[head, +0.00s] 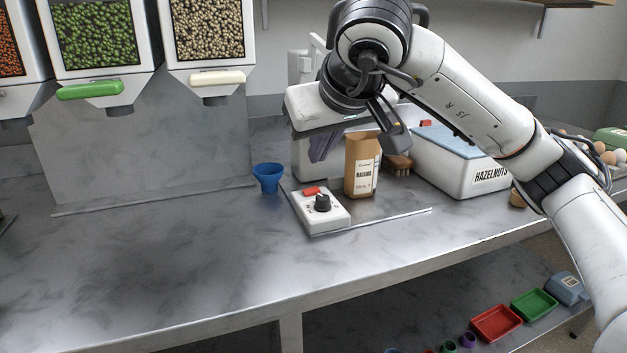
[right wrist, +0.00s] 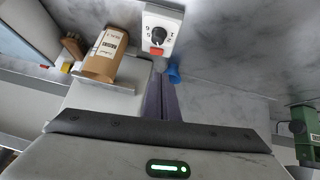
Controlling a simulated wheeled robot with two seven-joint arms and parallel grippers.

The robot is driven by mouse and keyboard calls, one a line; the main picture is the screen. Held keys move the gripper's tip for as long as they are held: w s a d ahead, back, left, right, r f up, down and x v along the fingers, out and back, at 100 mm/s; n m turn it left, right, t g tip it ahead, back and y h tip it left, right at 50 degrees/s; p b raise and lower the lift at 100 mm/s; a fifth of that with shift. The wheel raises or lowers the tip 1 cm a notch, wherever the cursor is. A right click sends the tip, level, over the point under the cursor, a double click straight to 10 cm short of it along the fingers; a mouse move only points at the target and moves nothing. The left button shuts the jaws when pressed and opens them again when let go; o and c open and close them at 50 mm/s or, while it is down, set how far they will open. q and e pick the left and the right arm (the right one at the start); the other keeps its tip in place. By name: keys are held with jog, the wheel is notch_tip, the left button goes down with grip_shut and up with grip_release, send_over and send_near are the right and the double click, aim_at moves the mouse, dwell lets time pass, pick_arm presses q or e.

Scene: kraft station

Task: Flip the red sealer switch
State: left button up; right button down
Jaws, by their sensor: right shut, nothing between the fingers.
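The red sealer switch (head: 312,190) sits on top of a white control box (head: 335,217), beside a black knob (head: 322,202). The control box rests on the counter in front of the paper bag. In the right wrist view the red switch (right wrist: 156,52) shows at the edge of the box (right wrist: 172,22). My right gripper (head: 396,134) is shut and empty. My left gripper is not in view.
A kraft bag (head: 362,165) stands just behind the control box. A hazelnuts bin (head: 460,175) is at the right. Dispensers (head: 105,40) hang at the left. The front left counter is clear.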

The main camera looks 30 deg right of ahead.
jog(key=d+r, duration=0.1)
jog(key=d, duration=0.1)
jog(key=h+b, duration=0.1)
send_over(311, 192)
jog(key=s, duration=0.3)
notch_tip(311, 192, down, 6)
jog(key=shift+w+f, duration=0.1)
jog(key=shift+f, duration=0.15)
jog(key=f, duration=0.3)
jog(key=shift+w+d+f+b, duration=0.15)
jog(key=shift+d+b, duration=0.15)
jog(key=shift+d, duration=0.05)
jog(key=shift+f, duration=0.4)
